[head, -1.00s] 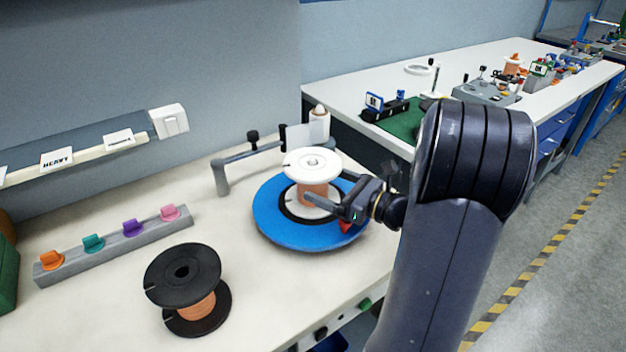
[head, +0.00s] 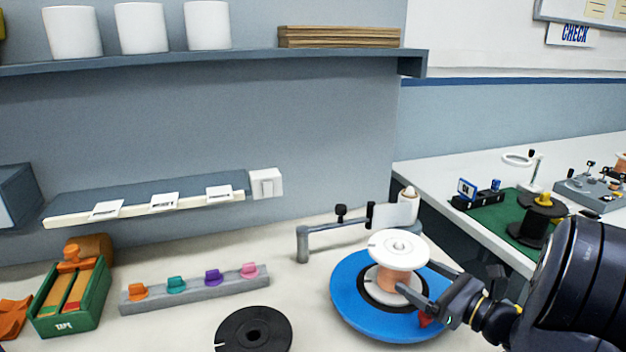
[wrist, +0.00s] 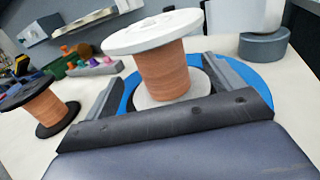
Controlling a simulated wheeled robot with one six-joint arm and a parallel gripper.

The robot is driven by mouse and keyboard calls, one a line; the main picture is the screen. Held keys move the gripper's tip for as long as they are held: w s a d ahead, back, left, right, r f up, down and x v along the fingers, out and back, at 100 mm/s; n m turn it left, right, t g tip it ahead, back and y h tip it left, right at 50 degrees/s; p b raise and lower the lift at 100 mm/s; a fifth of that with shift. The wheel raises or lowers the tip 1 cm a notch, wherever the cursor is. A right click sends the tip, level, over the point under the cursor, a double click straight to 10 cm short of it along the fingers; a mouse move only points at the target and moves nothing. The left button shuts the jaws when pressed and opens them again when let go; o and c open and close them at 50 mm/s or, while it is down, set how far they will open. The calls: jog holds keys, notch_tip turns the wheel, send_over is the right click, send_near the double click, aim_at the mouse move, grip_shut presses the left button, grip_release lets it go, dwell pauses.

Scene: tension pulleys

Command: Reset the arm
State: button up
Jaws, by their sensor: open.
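My gripper (head: 428,298) is open at the right of the bench, with its fingers close around the copper-wound white spool (head: 398,249). The spool stands upright on the blue round turntable (head: 349,309). In the wrist view the spool (wrist: 165,70) rises between the two spread fingers (wrist: 172,98), and the blue turntable (wrist: 262,84) shows behind them. Whether a finger touches the spool I cannot tell. My dark arm comes in from the right edge of the head view.
A black spool (head: 253,331) stands on the bench to the left. A rack of coloured clips (head: 196,288) and a green box (head: 75,300) lie further left. A grey bracket arm (head: 340,231) stands behind the turntable. A shelf (head: 220,58) hangs above.

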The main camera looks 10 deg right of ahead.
jog(key=x, duration=0.8)
jog(key=shift+w+a, duration=0.15)
jog(key=shift+r, duration=0.1)
jog(key=shift+r, duration=0.1)
